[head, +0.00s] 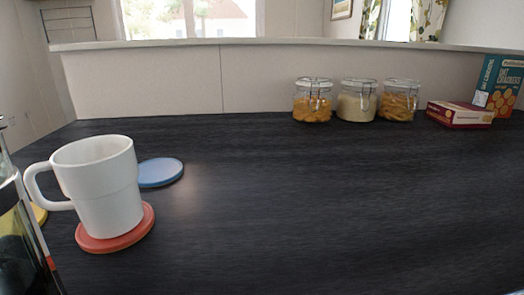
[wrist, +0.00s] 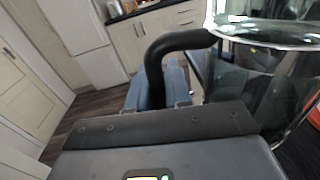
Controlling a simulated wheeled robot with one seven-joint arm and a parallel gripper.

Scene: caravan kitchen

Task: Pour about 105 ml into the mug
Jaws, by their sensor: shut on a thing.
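A white mug (head: 101,185) stands upright on a red coaster (head: 128,235) at the left of the dark counter, its handle pointing left. I cannot see how much is inside it. My gripper (wrist: 165,85) is shut on the black handle of a glass carafe (wrist: 255,85) in the wrist view. The carafe's rim shows at the upper right, and its liquid level is not clear. The carafe also appears cut off at the left edge of the head view (head: 20,245), beside the mug. My gripper is out of the head view.
A blue coaster (head: 160,171) lies behind the mug, and a yellow coaster (head: 40,214) is partly hidden at left. Several glass jars (head: 357,100), a flat maroon box (head: 460,114) and a teal cracker box (head: 498,86) stand at the back right. The counter's middle and right are clear.

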